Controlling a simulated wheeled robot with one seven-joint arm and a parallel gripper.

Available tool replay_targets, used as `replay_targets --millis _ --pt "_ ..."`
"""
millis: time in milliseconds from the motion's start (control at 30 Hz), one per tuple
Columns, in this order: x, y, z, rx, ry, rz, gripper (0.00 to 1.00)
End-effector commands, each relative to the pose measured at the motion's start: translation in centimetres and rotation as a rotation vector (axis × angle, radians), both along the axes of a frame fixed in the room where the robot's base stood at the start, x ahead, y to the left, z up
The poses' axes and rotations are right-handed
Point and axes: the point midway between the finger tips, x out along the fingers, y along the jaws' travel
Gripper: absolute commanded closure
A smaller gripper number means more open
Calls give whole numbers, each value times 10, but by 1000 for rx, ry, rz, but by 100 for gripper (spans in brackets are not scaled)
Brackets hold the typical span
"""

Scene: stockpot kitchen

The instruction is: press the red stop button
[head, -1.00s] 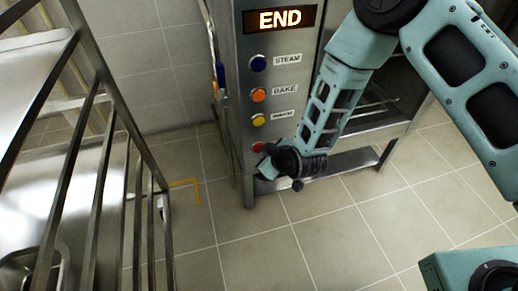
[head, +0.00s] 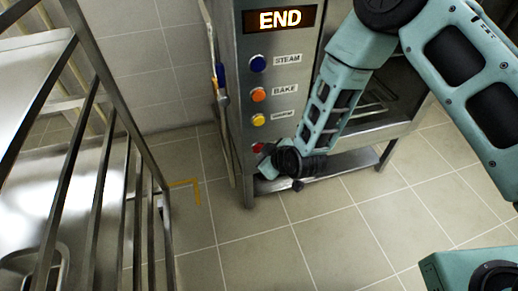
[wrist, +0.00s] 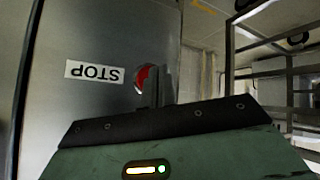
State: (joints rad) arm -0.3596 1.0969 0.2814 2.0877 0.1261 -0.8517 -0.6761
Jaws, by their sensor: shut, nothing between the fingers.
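The red stop button (head: 257,147) is the lowest on the steel oven's control panel (head: 243,105). In the head view it shows just above and left of my gripper (head: 265,168), which partly covers that area. In the wrist view the red button (wrist: 140,78) is partly hidden behind my shut, empty fingers (wrist: 160,86). A white STOP label (wrist: 95,72) appears upside down beside it. The fingertips are very close to the button; I cannot tell whether they touch it.
Blue (head: 258,63), orange (head: 258,95) and yellow (head: 258,119) buttons sit above the red one. The display (head: 280,19) reads END. A steel rack (head: 100,150) stands at the left. The tiled floor (head: 270,240) between is clear.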

Motion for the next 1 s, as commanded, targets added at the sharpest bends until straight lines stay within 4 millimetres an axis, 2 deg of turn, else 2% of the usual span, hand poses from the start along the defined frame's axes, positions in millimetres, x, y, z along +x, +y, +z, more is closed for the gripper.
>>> replay_targets --millis 1000 --pt "8 2 0 0 0 0 100"
